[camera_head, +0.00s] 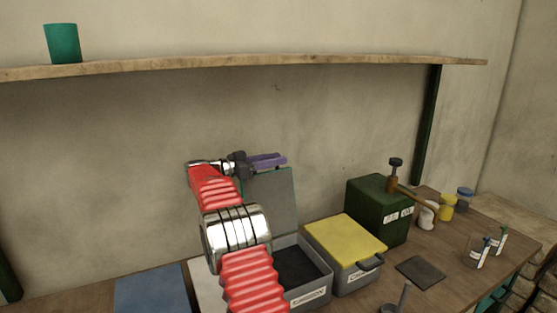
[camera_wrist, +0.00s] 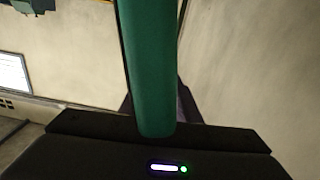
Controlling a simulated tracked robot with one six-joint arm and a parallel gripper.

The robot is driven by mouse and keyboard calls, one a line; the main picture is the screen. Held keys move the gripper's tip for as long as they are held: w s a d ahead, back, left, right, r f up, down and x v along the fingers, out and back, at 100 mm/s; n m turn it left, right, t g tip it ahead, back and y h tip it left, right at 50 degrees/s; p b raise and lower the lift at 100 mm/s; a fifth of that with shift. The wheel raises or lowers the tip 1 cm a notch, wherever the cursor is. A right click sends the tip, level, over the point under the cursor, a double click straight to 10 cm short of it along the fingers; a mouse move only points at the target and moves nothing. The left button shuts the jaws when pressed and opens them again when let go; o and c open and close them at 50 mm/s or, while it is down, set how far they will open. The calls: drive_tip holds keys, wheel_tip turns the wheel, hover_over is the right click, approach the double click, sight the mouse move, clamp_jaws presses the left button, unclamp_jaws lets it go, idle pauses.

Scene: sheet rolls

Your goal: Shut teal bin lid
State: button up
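The teal bin's lid (camera_head: 272,200) stands raised at the back of a grey open bin (camera_head: 318,270), grey face showing and a green edge along its top. The bin's dark inside shows, and my red arm hides its left part. My gripper (camera_head: 280,161), with purple fingers, is level with the lid's top edge, close to it or touching. In the wrist view, a teal panel (camera_wrist: 145,70), likely the lid, crosses in front of the gripper (camera_wrist: 157,108) and hides most of the fingers. Their gap is not clear.
A blue panel (camera_head: 152,290) lies at left. A shelf (camera_head: 260,62) with a teal cup (camera_head: 62,44) runs above.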

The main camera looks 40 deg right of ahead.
drive_tip(key=shift+s+d, duration=0.15)
drive_tip(key=shift+d, duration=0.4)
drive_tip(key=shift+c, duration=0.5)
clamp_jaws()
